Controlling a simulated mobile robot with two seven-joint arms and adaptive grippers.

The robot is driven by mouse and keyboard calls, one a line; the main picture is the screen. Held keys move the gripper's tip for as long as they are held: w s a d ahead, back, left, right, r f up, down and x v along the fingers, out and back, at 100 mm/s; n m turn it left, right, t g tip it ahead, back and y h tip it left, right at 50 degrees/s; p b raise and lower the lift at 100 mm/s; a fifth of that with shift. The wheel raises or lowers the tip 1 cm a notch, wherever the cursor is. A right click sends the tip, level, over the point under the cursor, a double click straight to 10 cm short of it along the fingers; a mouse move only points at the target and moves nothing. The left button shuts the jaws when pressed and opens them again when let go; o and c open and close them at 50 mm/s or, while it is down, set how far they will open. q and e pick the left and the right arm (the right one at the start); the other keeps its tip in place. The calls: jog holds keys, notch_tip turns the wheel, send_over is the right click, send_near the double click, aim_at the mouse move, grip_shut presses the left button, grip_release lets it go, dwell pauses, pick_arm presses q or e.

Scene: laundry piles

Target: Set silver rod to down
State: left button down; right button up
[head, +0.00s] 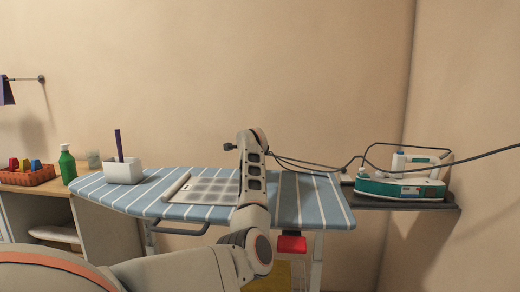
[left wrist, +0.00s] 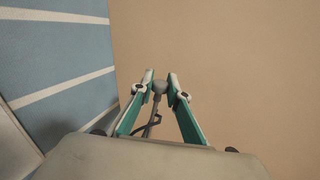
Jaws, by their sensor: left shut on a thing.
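My left gripper (left wrist: 160,80) shows in the left wrist view, with its teal-and-white fingers on both sides of a grey rounded knob (left wrist: 160,88) and shut on it. A thin dark cord or stem hangs below the knob between the fingers. In the head view my left arm (head: 252,185) rises over the back of the ironing board and its wrist hides the fingers. A dark knob end (head: 228,147) shows just left of the wrist. I cannot tell for sure whether the gripped piece is the silver rod. My right gripper is in neither view.
A green bottle (head: 67,165) stands at left. A wall rail (head: 25,79) is far left.

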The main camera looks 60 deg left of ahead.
pick_arm(q)
jog(key=shift+s+a+f+n, duration=0.1)
jog(key=shift+f+n, duration=0.2)
jog(key=shift+f, duration=0.8)
jog(key=c, duration=1.9)
grip_release()
jog(key=v, duration=1.2)
jog(key=shift+s, duration=0.15)
jog(key=shift+a, duration=0.1)
